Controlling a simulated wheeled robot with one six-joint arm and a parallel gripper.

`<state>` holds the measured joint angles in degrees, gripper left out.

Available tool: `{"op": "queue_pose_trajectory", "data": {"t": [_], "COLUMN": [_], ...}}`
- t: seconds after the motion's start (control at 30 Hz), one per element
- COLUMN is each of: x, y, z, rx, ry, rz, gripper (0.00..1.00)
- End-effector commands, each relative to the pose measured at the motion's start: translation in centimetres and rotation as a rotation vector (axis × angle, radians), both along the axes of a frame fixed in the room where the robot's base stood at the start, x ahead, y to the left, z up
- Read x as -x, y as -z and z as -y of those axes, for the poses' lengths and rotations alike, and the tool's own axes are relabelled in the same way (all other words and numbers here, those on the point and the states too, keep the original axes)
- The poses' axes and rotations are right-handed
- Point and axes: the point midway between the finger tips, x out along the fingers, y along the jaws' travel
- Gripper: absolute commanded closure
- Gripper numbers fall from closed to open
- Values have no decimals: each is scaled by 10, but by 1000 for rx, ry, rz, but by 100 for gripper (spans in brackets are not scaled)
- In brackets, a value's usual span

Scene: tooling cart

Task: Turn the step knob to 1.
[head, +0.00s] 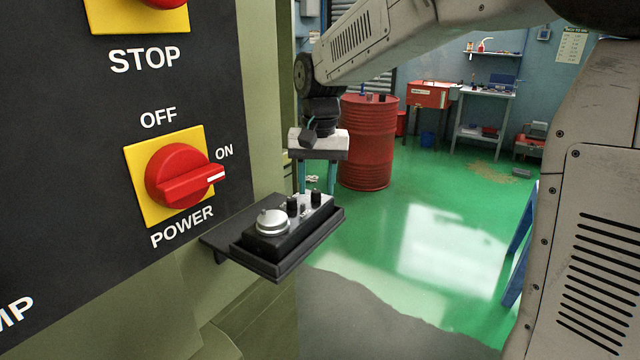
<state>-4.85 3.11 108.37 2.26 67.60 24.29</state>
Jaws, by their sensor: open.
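A small dark control box (288,226) sits on a black shelf that juts from the panel. It carries a silver round knob (271,221) at its near end and small black knobs (316,197) toward its far end. No step label or number is legible, so I cannot tell which knob is the step knob or where it points. My gripper (317,188) points down with its two teal fingers apart and nothing visible between them. Its fingertips appear just above or behind the box's far end; their exact distance is unclear.
A dark panel on the left carries a red power knob (180,176) with its white mark toward ON, and a red stop button (165,3). The black shelf (275,268) is narrow. A red drum (368,143) stands behind on open green floor.

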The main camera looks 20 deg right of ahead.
Motion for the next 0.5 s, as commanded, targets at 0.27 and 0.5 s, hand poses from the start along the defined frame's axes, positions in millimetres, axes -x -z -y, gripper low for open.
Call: {"op": "queue_pose_trajectory", "data": {"t": [0.27,0.5], "x": [-1,0], "y": [-47,-69], "z": [2,3], "rx": [0,0], "ry": [0,0], "rz": [4,2], "gripper": [59,59]}}
